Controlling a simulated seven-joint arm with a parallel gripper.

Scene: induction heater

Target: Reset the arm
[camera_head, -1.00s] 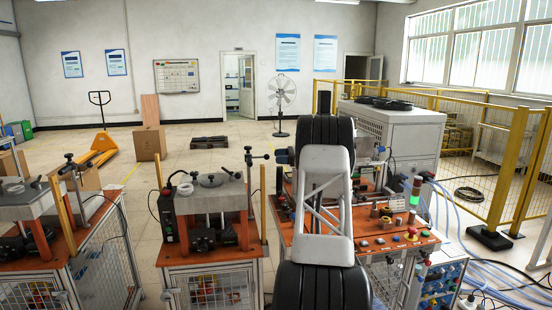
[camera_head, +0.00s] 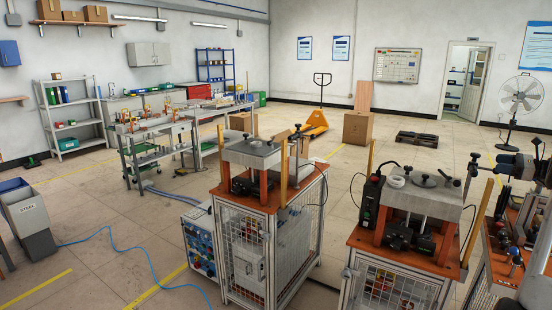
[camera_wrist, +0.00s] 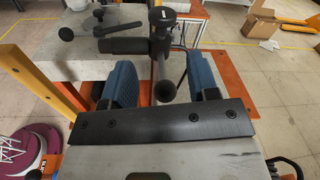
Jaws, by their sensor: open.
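My gripper (camera_wrist: 161,76) shows in the wrist view as two blue-padded fingers set well apart. A black clamp handle with ball knobs (camera_wrist: 163,30) stands between and beyond them, with one round knob in the gap. I cannot tell whether the fingers touch it. In the head view my arm is mostly outside the picture, past the right edge. The nearby workstation (camera_head: 420,195) has a grey block, black clamp levers and an orange top.
A second caged workstation (camera_head: 262,235) stands left of it. Yellow posts (camera_head: 478,228) rise at the workstation corners. An orange pallet jack (camera_head: 316,122), a cardboard box (camera_head: 358,128) and a white fan (camera_head: 521,95) stand behind. Open floor lies front left, crossed by a blue cable (camera_head: 118,247).

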